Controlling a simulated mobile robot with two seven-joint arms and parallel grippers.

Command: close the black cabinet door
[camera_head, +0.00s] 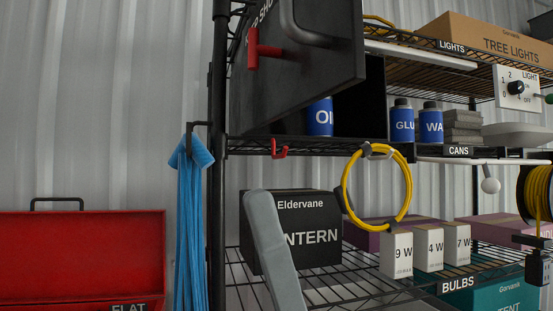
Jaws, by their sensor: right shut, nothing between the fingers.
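The black cabinet door (305,85) stands open at the upper middle, swung out towards me and cut off by the top edge. It carries a dark curved handle (322,30) and a red latch piece (262,50). Behind it the dark cabinet inside (372,110) shows, with a blue bottle (320,118) partly hidden by the door. A red hook (279,149) sits at the shelf edge below. My right gripper (258,202) shows as a grey rounded shape coming up from below, apart from the door and below it. It is shut and empty. My left gripper is out of view.
A lantern box (310,225) sits behind my right gripper. A yellow cable coil (408,190) hangs at right. A red toolbox (80,265) stands at left.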

